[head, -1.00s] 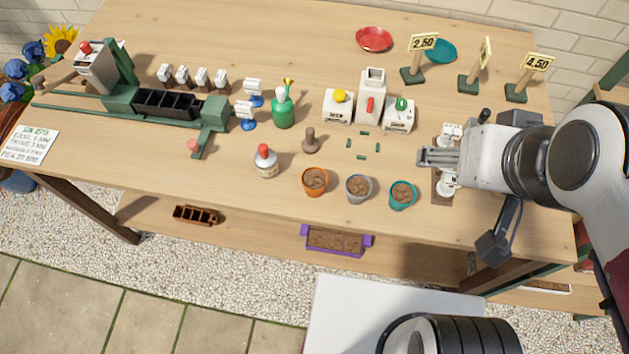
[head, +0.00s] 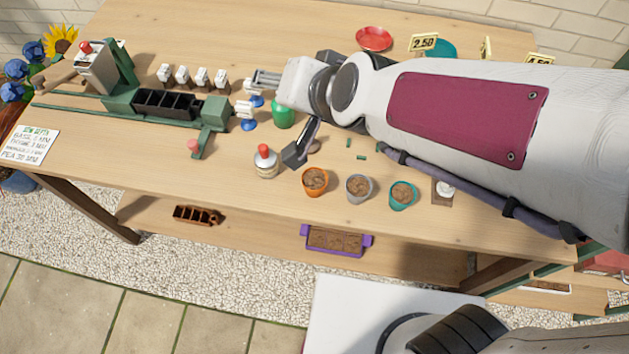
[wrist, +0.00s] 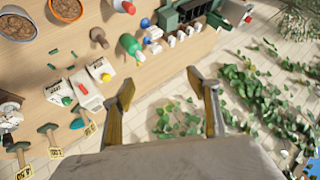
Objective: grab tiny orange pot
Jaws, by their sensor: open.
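The tiny orange pot (head: 315,188), filled with brown soil, stands upright near the front edge of the table, left of a grey pot (head: 358,195) and a teal pot (head: 403,201). In the wrist view the orange pot (wrist: 66,9) is at the top left, partly cut off by the frame. My gripper (head: 263,78) is up and behind the pots, over the table's back middle, pointing left. In the wrist view its two fingers (wrist: 165,88) are spread with nothing between them. It is well apart from the orange pot.
A white bottle with a red cap (head: 265,163) stands left of the orange pot. A green bottle (head: 283,113) is below my gripper. A green machine with black bins (head: 165,104) is further left. Price signs (head: 423,42) stand at the back right.

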